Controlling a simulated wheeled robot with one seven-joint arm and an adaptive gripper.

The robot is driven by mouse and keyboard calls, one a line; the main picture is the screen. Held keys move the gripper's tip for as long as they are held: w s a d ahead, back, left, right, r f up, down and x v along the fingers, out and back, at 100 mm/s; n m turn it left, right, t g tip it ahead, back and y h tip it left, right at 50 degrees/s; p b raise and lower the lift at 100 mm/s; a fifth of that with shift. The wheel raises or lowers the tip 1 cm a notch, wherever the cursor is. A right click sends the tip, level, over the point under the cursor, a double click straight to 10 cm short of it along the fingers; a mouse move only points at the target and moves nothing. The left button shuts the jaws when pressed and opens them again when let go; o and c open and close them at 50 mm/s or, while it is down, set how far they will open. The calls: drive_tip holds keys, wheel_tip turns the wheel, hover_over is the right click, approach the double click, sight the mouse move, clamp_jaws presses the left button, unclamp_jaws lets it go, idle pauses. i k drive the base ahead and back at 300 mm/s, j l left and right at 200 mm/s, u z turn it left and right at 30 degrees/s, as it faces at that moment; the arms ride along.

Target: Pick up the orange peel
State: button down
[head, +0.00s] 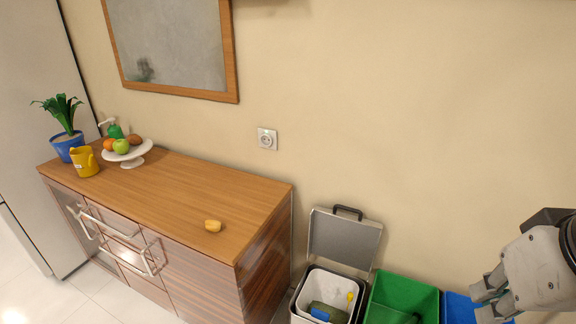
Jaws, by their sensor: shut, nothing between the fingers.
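A small yellow-orange piece (212,226), which may be the orange peel, lies on the cabinet top near its front right corner. It is too small to tell for sure. My gripper (484,300) is at the lower right edge of the head view, above the bins and far to the right of the piece. It is shut and empty. Part of it is cut off by the picture's edge.
The cabinet top around the piece is clear.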

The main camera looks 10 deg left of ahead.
sight(212, 226)
drive_tip(key=i+j, duration=0.15)
drive_tip(key=j, duration=0.2)
drive_tip(key=i+j, duration=0.15)
drive_tip(key=j, duration=0.25)
drive_tip(key=i+j, duration=0.2)
drive_tip(key=j, duration=0.15)
drive_tip(key=i+j, duration=0.15)
drive_tip(key=j, duration=0.2)
drive_tip(key=u, duration=0.05)
